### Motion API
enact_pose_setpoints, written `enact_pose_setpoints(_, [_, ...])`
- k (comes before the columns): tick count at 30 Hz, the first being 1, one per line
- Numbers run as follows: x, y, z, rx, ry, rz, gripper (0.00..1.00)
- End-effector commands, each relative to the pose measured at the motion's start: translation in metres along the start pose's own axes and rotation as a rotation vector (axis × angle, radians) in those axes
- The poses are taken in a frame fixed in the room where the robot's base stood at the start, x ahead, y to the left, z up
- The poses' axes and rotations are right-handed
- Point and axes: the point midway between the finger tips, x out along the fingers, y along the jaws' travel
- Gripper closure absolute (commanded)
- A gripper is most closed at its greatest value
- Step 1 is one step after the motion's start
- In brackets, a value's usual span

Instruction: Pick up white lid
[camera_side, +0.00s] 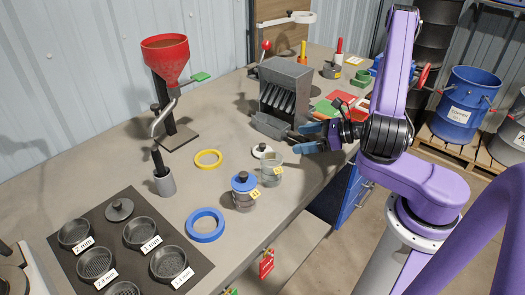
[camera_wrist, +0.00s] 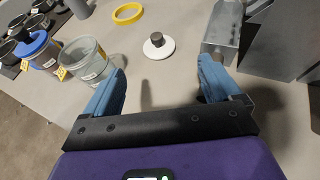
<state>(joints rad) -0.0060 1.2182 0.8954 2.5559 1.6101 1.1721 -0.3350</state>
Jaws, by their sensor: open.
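The white lid (camera_wrist: 158,48) is a round disc with a dark knob. It lies flat on the grey bench, ahead of my gripper in the wrist view. In the side view the lid (camera_side: 261,149) lies just behind the clear jar (camera_side: 270,170), which hides part of it. My gripper (camera_side: 306,139) has two blue fingers and is held above the bench, to the right of the lid in the side view. In the wrist view my gripper (camera_wrist: 162,86) is open with nothing between the fingers.
The clear jar and a blue-lidded jar (camera_side: 244,190) stand near the lid. A yellow ring (camera_side: 208,159) and a blue ring (camera_side: 205,225) lie flat nearby. A grey slotted box (camera_side: 284,88) stands close to my gripper.

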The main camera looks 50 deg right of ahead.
Motion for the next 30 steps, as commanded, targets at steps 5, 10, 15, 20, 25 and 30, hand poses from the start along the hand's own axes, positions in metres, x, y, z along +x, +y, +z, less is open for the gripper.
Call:
enact_pose_setpoints(5, [0.017,0.002,-0.001,0.0,0.002,0.004,0.09])
enact_pose_setpoints(10, [0.044,0.002,-0.001,-0.003,0.002,0.007,0.09])
enact_pose_setpoints(15, [0.072,0.002,-0.001,-0.004,0.002,0.005,0.09])
enact_pose_setpoints(20, [0.085,0.001,-0.001,-0.002,0.002,0.002,0.09])
enact_pose_setpoints(25, [0.096,0.003,0.0,-0.003,0.003,0.005,0.09])
enact_pose_setpoints(30, [0.12,0.007,0.001,-0.004,0.001,0.006,0.09])
